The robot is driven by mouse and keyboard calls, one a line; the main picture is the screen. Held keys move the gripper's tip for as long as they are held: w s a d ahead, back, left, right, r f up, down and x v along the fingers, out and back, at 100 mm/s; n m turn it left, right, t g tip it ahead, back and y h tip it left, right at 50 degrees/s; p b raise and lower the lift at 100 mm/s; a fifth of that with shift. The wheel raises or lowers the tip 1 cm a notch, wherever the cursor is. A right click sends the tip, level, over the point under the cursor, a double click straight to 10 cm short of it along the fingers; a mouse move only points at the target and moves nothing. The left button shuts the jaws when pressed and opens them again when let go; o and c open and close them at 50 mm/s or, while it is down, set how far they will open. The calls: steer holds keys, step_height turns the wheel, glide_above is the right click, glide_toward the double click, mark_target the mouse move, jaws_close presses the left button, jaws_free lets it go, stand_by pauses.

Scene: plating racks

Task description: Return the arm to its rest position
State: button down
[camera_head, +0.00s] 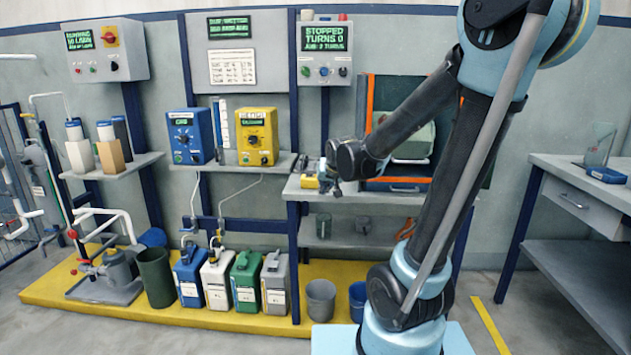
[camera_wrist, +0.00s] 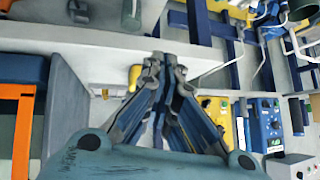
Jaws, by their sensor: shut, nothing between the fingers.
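My arm reaches across the right half of the head view, bent at a high elbow, with its forearm pointing down and left. My gripper (camera_head: 328,177) is at the front left of the grey shelf table, small and partly hidden by my wrist. In the wrist view my gripper (camera_wrist: 165,65) shows its blue-grey fingers drawn together at the tips, with nothing held between them. A small yellow object (camera_head: 310,183) lies near the fingers on the table; a yellow object also shows beside the fingertips in the wrist view (camera_wrist: 135,77).
A blue control box (camera_head: 190,136) and a yellow one (camera_head: 257,137) stand on the wall shelf left of my gripper. Several jugs stand on the yellow platform (camera_head: 175,316) below. A grey workbench (camera_head: 585,190) is at right. Open floor lies between it and my arm.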

steer(key=s+d+f+g, duration=0.2)
steer(key=s+d, duration=0.3)
steer(key=s, duration=0.4)
steer(key=s+d+f+g+h, duration=0.1)
steer(key=s+d+f, duration=0.3)
steer(key=s, duration=0.6)
steer(key=s+d+f+g+h, duration=0.1)
steer(key=s+d+f+g, duration=0.2)
steer(key=s+d, duration=0.4)
steer(key=s, duration=0.3)
steer(key=shift+s, duration=0.2)
steer(key=shift+d, duration=0.1)
steer(key=shift+w+f+g, duration=0.15)
steer(key=shift+w+g, duration=0.15)
steer(key=shift+w, duration=0.15)
